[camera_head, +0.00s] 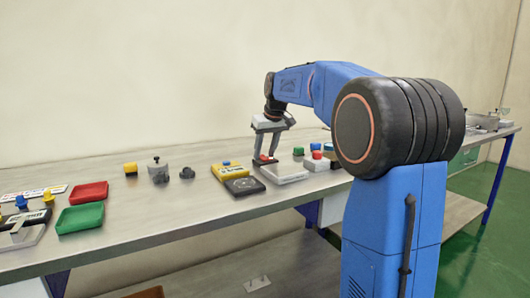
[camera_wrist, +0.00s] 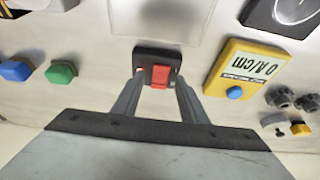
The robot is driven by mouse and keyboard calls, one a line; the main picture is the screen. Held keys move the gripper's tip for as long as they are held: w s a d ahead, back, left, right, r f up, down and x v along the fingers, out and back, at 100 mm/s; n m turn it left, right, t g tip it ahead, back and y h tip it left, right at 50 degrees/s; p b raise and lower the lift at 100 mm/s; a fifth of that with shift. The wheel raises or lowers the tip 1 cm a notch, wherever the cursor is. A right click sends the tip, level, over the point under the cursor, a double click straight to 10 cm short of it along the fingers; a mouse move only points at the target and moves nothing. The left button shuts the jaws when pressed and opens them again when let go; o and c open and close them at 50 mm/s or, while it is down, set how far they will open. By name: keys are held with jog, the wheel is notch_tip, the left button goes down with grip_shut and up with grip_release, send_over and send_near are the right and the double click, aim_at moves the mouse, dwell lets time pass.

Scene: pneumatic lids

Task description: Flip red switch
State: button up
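The red switch (camera_wrist: 160,77) is a red rocker on a small black housing (camera_wrist: 158,52), near the top middle of the wrist view. In the head view the red switch (camera_head: 264,159) shows small and partly hidden by my fingers. My gripper (camera_wrist: 159,82) is open, with one fingertip on each side of the red rocker. I cannot tell whether the fingertips touch it. In the head view my gripper (camera_head: 266,156) points down at the switch, over the bench. Nothing is held between the fingers.
A yellow meter (camera_wrist: 240,66) with a blue button stands close beside the switch. Blue (camera_wrist: 16,70) and green (camera_wrist: 61,72) buttons lie on the other side.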

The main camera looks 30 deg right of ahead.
grip_shut()
jog(key=shift+w+r+g, duration=0.1)
jog(key=shift+w+g, duration=0.2)
jog(key=shift+g, duration=0.55)
jog(key=shift+w+r+g, duration=0.1)
jog(key=shift+w+g, duration=0.15)
jog(key=shift+g, duration=0.6)
grip_release()
